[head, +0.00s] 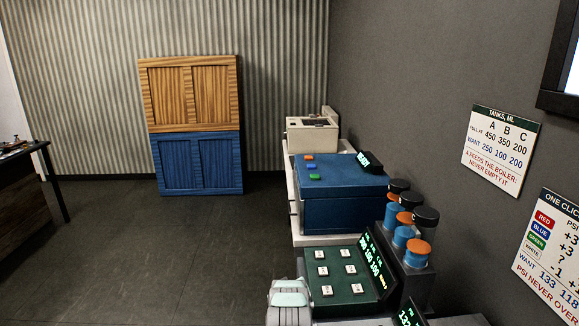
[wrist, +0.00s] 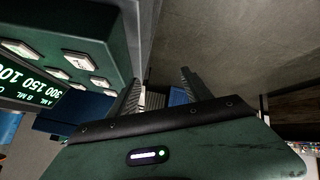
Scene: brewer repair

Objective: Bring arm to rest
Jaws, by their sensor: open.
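My gripper (wrist: 162,78) shows in the wrist view with its two fingers apart and nothing between them. The green button panel (wrist: 108,35) is close on the left of that view, apart from the fingers. In the head view the same panel (head: 345,257) stands at the lower middle, with several white buttons and a lit display (head: 377,262) that seems to read 300 150 100. A pale grey part at the bottom edge beside the panel may be my arm; the fingers cannot be made out there.
A blue box (head: 345,208) with an orange and a green button stands behind the panel, and a cream machine (head: 311,136) behind that. Capped blue canisters (head: 394,215) stand at right near the wall. A wooden cabinet (head: 190,95) is at the back. The floor (head: 150,250) left of the counter is clear.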

